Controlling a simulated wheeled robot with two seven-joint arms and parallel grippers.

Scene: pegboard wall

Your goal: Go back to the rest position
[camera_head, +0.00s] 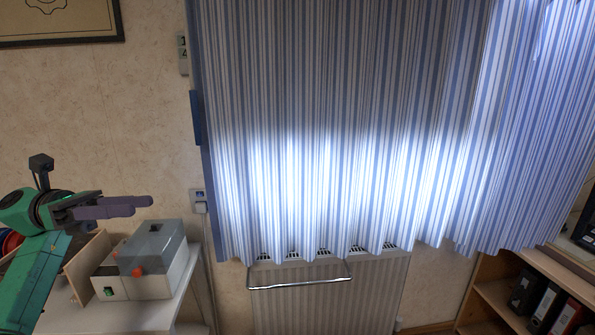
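My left gripper (141,206) is at the left of the head view, on the end of my green arm, with its two purple fingers pointing right. The fingers overlap from this angle, so the gap between them is hard to judge. I see no object held at the fingertips. The gripper shows above and in front of a grey and white box-shaped device (150,262) with a red knob; I cannot tell how far apart they are. My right gripper is out of view.
The device stands on a white table (165,308) at lower left, beside an upright wooden board (84,268). A striped curtain (330,120) hangs above a radiator (330,300) with a towel rail. A wooden shelf (492,290) with binders is at lower right.

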